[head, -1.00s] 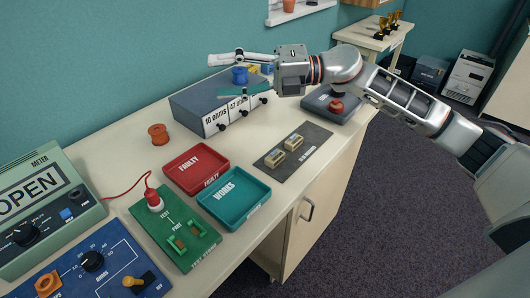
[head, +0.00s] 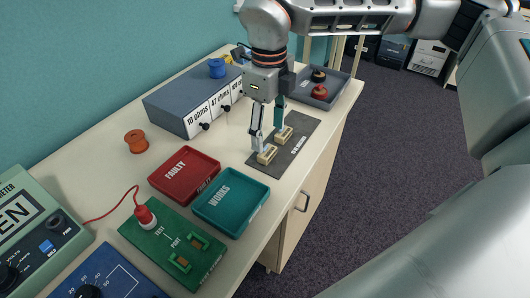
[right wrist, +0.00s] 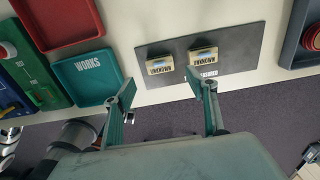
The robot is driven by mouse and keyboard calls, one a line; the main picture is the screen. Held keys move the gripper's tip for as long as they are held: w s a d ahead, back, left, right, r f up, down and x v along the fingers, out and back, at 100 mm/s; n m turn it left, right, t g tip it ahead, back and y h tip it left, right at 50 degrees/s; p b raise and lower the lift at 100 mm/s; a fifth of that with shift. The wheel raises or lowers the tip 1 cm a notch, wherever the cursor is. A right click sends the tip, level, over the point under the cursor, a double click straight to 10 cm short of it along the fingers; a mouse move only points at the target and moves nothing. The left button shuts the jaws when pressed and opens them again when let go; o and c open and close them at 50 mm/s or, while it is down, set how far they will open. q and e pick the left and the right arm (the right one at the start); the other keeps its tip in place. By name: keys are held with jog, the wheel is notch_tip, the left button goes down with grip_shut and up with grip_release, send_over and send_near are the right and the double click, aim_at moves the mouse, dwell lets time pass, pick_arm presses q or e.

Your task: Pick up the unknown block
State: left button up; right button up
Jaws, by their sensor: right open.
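Two beige blocks lie on a dark mat (head: 301,150). The nearer block (head: 267,154) and the farther block (head: 284,135) sit apart. In the right wrist view they are the left block (right wrist: 159,66) and the right block (right wrist: 204,56), and both labels appear to read UNKNOWN. My right gripper (head: 267,135) points down over the mat, open and empty, its fingers close to the blocks in the head view. In the right wrist view its fingertips (right wrist: 163,80) appear below the blocks, with no contact visible. My left gripper is not in view.
A red FAULTY tray (head: 158,188) and a teal WORKS tray (head: 230,232) are left of the mat. A grey ohms box (head: 165,112) stands behind. A green test stand (head: 150,245) is at the front. A grey tray (head: 340,88) with round pieces is beyond the mat.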

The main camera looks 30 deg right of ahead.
aim_at(267, 151)
jog(key=f, duration=0.6)
jog(key=shift+w+f, duration=0.1)
jog(key=shift+w, duration=0.1)
jog(key=c, duration=1.2)
